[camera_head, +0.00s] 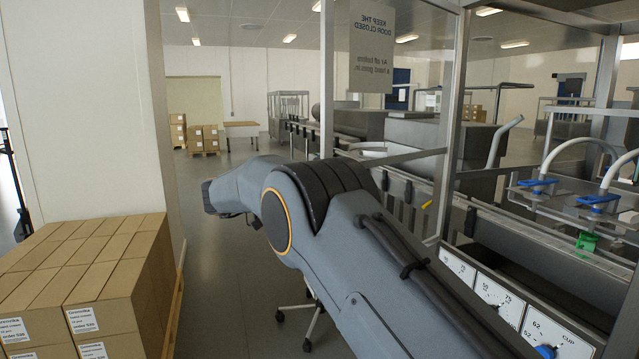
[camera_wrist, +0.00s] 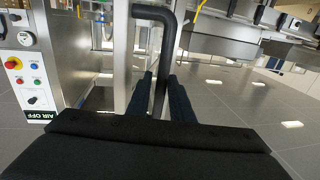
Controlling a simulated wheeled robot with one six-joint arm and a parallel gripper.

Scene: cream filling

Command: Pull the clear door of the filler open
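In the wrist view, the door's handle (camera_wrist: 168,45) is a thick dark bar, bent at the top and running down between my gripper's fingers. My gripper (camera_wrist: 160,80) has its two dark fingers close on either side of this bar, and they look shut on it. The handle's lower part is partly hidden by the fingers and palm. In the head view, the clear door is a see-through panel in a metal frame, with a sign (camera_head: 372,48) whose lettering reads mirrored. My arm reaches past it to the left; my gripper is hidden there.
Stacked cartons (camera_head: 100,280) stand at the left beside a white pillar (camera_head: 80,100). Filler dials (camera_head: 495,297) and blue-clamped nozzles (camera_head: 598,199) are at the right. A control panel (camera_wrist: 28,80) is at the wrist view's left. Grey floor (camera_head: 225,225) is open behind my arm.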

